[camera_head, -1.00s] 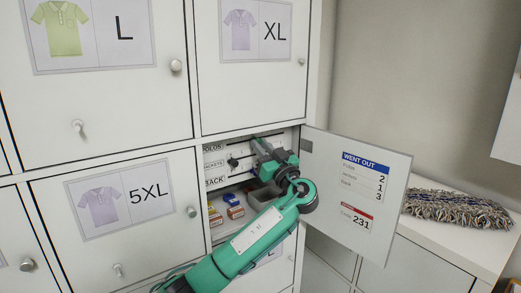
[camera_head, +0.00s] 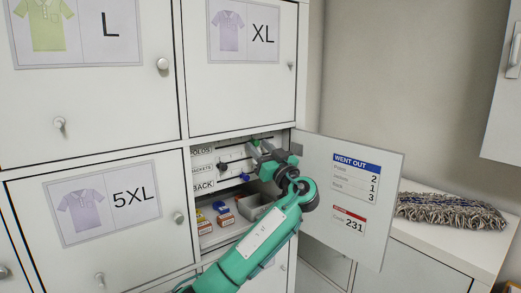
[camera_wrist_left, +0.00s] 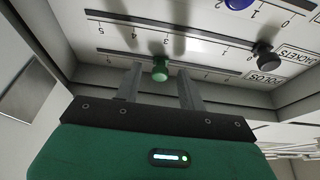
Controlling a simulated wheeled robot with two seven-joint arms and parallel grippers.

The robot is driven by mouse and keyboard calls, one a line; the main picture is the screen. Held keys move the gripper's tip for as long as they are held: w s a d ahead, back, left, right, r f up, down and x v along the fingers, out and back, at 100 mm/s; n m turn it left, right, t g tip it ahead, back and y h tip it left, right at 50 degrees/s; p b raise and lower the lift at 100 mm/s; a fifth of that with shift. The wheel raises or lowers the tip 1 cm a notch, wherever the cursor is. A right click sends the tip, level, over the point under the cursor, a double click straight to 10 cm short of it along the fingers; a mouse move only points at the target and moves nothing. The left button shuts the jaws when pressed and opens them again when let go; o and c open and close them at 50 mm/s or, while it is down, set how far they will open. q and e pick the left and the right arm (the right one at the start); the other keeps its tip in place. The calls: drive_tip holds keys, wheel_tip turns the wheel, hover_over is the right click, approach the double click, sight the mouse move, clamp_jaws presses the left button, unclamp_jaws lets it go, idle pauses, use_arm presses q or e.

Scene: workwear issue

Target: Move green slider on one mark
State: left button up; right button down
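The green slider (camera_wrist_left: 160,69) is a round knob on the rail by the POLOS label in the left wrist view, which shows the labels upside down. My left gripper (camera_wrist_left: 159,82) is open, with one finger on each side of the knob and gaps visible. In the head view my left gripper (camera_head: 262,148) reaches into the open compartment at the upper rail and hides the green slider. A black slider (camera_wrist_left: 265,54) sits near the low end of the JACKETS rail. A blue slider (camera_wrist_left: 238,3) is on the third rail. My right gripper is out of view.
The open door (camera_head: 350,205) stands right of my arm, with a WENT OUT list reading 2, 1, 3 and code 231. Small boxes (camera_head: 221,208) and a grey bin (camera_head: 253,209) lie below the rails. A mop head (camera_head: 450,210) rests on the right cabinet.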

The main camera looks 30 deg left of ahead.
use_arm(q)
drive_tip(key=shift+d, duration=0.1)
drive_tip(key=shift+s+d+f, duration=0.1)
drive_tip(key=shift+d+f, duration=0.1)
drive_tip(key=shift+f, duration=0.05)
drive_tip(key=b+v, duration=0.6)
drive_tip(key=v, duration=0.7)
